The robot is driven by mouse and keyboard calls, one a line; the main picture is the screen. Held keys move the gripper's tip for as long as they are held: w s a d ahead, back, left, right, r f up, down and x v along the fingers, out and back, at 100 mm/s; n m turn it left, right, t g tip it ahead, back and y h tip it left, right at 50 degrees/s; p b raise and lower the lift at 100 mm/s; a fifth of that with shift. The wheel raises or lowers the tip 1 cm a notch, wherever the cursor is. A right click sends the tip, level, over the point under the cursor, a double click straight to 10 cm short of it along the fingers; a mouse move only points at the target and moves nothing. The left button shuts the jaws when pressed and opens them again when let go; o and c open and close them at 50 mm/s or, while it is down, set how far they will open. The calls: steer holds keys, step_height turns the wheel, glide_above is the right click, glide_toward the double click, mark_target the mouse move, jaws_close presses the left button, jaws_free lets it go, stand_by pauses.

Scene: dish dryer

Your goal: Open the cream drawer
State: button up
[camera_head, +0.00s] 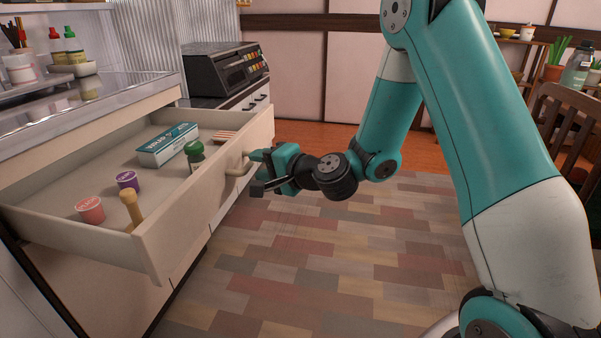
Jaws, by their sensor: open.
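The cream drawer (177,222) is pulled well out from the counter on the left, and its inside shows. Its handle (238,165) sits on the outer front face. My gripper (256,171) is at the handle, coming from the right, with its fingers open. The fingertips are close to the handle or around it; I cannot tell whether they touch it.
In the drawer lie a teal and white box (168,145), a green-capped bottle (195,155), a purple cup (127,181), a pink cup (90,210) and a wooden-handled item (131,207). A dark oven (225,70) stands behind. The tiled floor (330,255) is clear.

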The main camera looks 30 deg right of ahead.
steer(key=b+v, duration=1.3)
steer(key=shift+s+b, duration=0.3)
steer(key=shift+b, duration=0.05)
steer(key=shift+r, duration=0.15)
